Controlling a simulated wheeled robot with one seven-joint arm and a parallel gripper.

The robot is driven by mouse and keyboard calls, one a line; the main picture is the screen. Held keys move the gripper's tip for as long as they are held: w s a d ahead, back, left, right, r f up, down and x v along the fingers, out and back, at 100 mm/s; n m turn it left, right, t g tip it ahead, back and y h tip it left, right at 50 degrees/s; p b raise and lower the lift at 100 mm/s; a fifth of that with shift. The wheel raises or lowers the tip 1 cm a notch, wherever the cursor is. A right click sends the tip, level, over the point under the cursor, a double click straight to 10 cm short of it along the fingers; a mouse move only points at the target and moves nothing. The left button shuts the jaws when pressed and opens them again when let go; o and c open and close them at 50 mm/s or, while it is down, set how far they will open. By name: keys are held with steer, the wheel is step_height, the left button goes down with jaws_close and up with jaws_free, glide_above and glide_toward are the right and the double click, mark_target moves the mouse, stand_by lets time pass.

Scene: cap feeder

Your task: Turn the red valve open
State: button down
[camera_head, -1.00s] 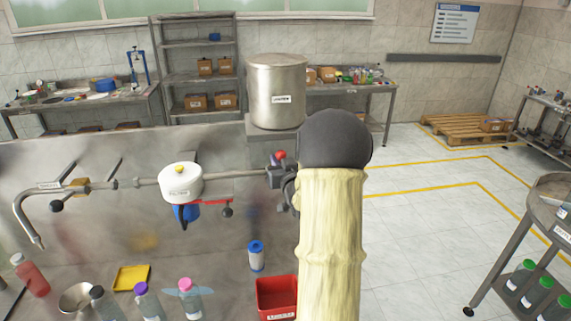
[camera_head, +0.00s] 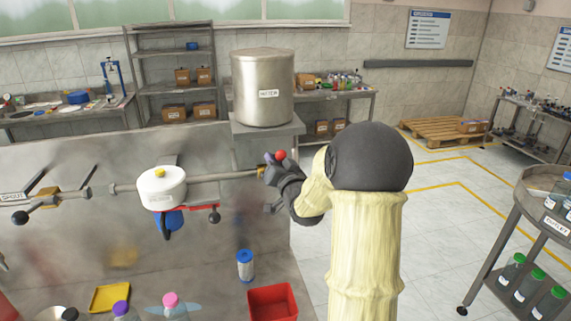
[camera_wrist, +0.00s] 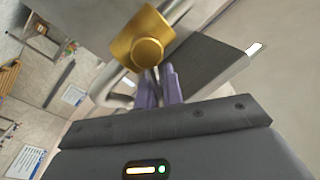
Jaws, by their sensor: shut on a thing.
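The red valve shows in the head view as a red ball knob (camera_head: 281,155) at the right end of the horizontal pipe, beside a small brass part (camera_head: 261,171). In the wrist view a brass valve body (camera_wrist: 142,40) with a round end lies just beyond the purple fingers (camera_wrist: 160,88). The fingers are close together, shut on the valve's handle. The exact contact is hidden behind the gripper and the brass body.
A steel water tank (camera_head: 262,88) stands behind the valve. A white filter housing (camera_head: 162,187) sits on the pipe to the left. A red bin (camera_head: 272,302) and a blue-white cartridge (camera_head: 245,265) are below.

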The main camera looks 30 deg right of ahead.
steer(key=shift+f, duration=0.15)
stand_by(0.3)
steer(key=c, duration=1.5)
jaws_free()
steer(key=shift+s, duration=0.1)
steer(key=s+b, duration=0.2)
steer(key=s, duration=0.3)
steer(key=s+f+b, duration=0.1)
steer(key=s+b, duration=0.1)
steer(key=s, duration=0.4)
steer(key=s+a+b, duration=0.1)
steer(key=s+b, duration=0.1)
steer(key=s, duration=0.4)
steer(key=shift+s+a+f, duration=0.1)
steer(key=shift+s+f, duration=0.05)
steer(key=shift+f, duration=0.1)
